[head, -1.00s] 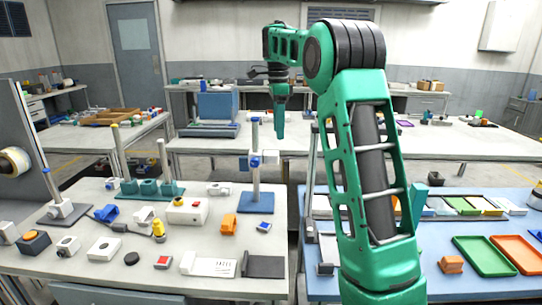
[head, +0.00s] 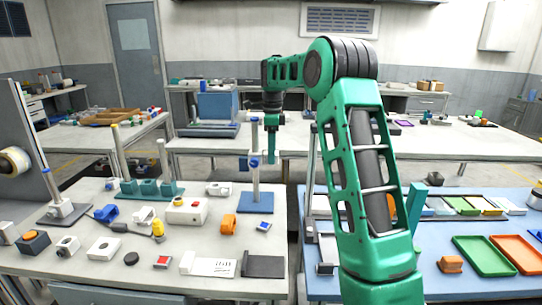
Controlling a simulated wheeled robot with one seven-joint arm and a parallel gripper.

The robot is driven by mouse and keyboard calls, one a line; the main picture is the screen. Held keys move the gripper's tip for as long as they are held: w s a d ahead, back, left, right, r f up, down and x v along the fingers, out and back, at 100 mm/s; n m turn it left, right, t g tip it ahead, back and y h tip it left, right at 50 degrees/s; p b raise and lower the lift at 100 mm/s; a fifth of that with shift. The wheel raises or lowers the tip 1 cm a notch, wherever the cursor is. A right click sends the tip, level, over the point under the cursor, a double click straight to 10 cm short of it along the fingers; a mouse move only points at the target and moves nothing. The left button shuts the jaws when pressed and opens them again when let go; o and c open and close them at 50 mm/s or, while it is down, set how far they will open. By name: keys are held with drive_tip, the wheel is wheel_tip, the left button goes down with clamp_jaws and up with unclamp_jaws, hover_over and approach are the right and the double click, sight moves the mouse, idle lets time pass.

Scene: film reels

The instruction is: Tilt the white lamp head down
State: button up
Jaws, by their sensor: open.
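A lamp stand with a blue base (head: 256,203) and an upright post (head: 255,182) stands at the right part of the near left table. The small white lamp head (head: 262,157) is on the post, beside a blue clamp (head: 244,163). My gripper (head: 271,160) points down at the lamp head's height, just right of the post, and covers part of the head. The jaws are open and seen edge-on. Whether they touch the head or stand in front of it, I cannot tell.
The left table holds a white box with a yellow button (head: 187,211), an orange block (head: 229,221) and a black plate (head: 264,266). Green (head: 484,256) and orange (head: 517,251) trays lie on the blue right table. A gap separates the two tables.

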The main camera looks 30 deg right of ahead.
drive_tip(key=shift+f, duration=0.4)
drive_tip(key=shift+c, duration=0.3)
drive_tip(key=c, duration=1)
drive_tip(key=shift+d, duration=0.2)
drive_tip(key=shift+a, duration=0.15)
